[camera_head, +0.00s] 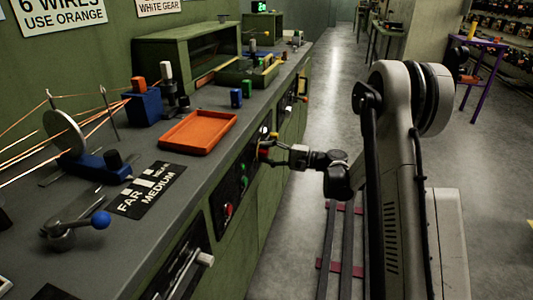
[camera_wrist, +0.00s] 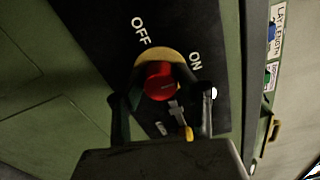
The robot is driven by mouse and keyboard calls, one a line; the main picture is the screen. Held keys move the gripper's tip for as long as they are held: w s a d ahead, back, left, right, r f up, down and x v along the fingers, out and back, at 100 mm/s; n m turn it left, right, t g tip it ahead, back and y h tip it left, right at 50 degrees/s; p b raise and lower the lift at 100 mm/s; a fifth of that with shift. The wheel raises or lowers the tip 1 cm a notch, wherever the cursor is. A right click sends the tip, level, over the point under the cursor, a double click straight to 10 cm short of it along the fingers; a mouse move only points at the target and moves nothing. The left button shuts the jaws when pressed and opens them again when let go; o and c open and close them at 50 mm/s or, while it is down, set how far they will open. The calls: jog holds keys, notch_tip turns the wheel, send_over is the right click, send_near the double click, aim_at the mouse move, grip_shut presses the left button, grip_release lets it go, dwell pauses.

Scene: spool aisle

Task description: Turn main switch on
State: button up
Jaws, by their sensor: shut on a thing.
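The main switch is a red knob (camera_wrist: 159,80) on a round yellow plate, set in a black panel (camera_wrist: 95,22) marked OFF and ON. My gripper (camera_wrist: 162,92) has one finger on each side of the red knob and is shut on it. The part of the knob nearest the gripper is partly hidden, and I cannot tell which mark it points to. In the head view my gripper (camera_head: 272,151) reaches the front of the bench from the right, at the panel with red and yellow parts.
The green bench (camera_head: 190,85) carries an orange tray (camera_head: 198,131), a blue-handled lever (camera_head: 100,220) and a wire spool (camera_head: 65,133). A second panel with a red knob (camera_head: 229,210) is nearer on the bench front. The aisle floor (camera_head: 325,80) is clear ahead.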

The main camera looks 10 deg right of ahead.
jog(key=o, duration=1.1)
jog(key=shift+o, duration=0.2)
jog(key=shift+d, duration=0.1)
jog(key=v, duration=1.2)
